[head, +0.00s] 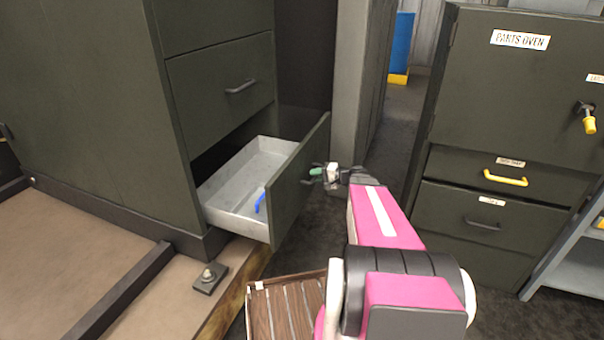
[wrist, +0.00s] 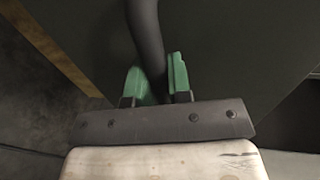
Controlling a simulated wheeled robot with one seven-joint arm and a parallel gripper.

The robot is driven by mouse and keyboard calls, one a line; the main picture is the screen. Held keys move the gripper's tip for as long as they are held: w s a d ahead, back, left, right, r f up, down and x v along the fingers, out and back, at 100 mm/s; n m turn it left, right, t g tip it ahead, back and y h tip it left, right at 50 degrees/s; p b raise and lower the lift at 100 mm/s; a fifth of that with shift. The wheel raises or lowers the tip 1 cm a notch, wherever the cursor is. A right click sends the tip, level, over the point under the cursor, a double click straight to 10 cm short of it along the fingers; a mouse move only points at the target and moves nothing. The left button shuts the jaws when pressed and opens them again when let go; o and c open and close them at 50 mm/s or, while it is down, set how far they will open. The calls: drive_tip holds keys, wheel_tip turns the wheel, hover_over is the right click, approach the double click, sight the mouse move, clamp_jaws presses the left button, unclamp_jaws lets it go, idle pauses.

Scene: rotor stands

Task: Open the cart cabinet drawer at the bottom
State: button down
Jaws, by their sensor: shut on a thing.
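The bottom drawer (head: 300,186) of the dark green cart cabinet (head: 110,100) stands pulled well out in the head view. Its grey inner tray (head: 235,190) shows, with a blue object (head: 260,202) lying in it. My gripper (head: 316,172) is at the drawer's front face, at its handle. In the wrist view, the green fingertips (wrist: 158,80) are on either side of the dark bar handle (wrist: 146,35) and shut on it. The drawer front (wrist: 230,50) fills much of the wrist view behind the handle.
A closed drawer with a handle (head: 241,87) is above the open one. A parts oven cabinet (head: 500,90) with yellow handles stands at the right. A slatted wooden thing (head: 285,305) is low in front. Dark floor (head: 395,140) is clear between the cabinets.

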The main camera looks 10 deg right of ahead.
drive_tip(key=shift+f+v, duration=0.15)
drive_tip(key=shift+v, duration=0.6)
drive_tip(key=shift+f+v, duration=0.15)
drive_tip(key=shift+v, duration=0.55)
drive_tip(key=c, duration=1.1)
unclamp_jaws()
drive_tip(key=v, duration=1.1)
drive_tip(key=shift+w, duration=0.1)
